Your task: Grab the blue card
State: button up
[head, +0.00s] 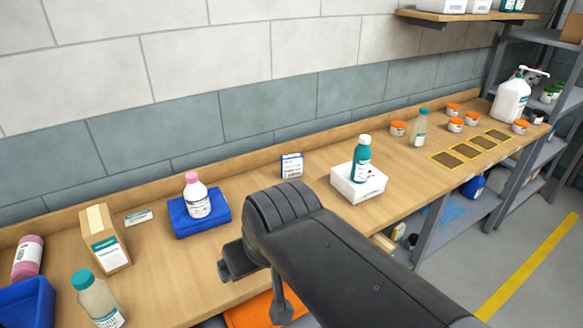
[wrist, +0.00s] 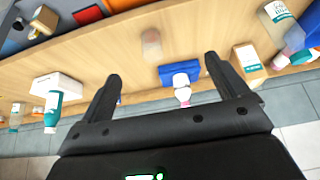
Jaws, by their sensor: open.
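A small white card with blue edges and print (head: 292,165) stands upright near the wall at the back of the wooden bench, between a blue folded cloth (head: 222,210) and a white box (head: 345,184). It is the most likely blue card; I cannot make it out in the wrist view, where a finger may cover it. My gripper (wrist: 162,69) is open, its two fingers spread above the bench with nothing held between them.
A pink-capped bottle (head: 197,196) is on the cloth. A teal bottle (head: 361,162) is on the white box. A brown carton (head: 104,240) and a flat teal-and-white card (head: 139,217) are at left. A blurred blob (wrist: 151,45) shows on the bench. Orange-lidded jars (head: 398,128) are at right.

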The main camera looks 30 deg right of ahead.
jog(key=shift+o, duration=0.5)
jog(key=w+d+r, duration=0.2)
jog(key=w, duration=0.5)
jog(key=w+d+r, duration=0.3)
jog(key=w, duration=0.3)
jog(key=m+g+h, duration=0.1)
jog(key=m, duration=0.2)
send_over(292, 164)
jog(key=s, duration=0.2)
notch_tip(292, 164, down, 14)
jog(key=x, duration=1)
jog(key=shift+s+a+f, duration=0.1)
jog(key=shift+s+f, duration=0.2)
jog(key=shift+c, duration=0.4)
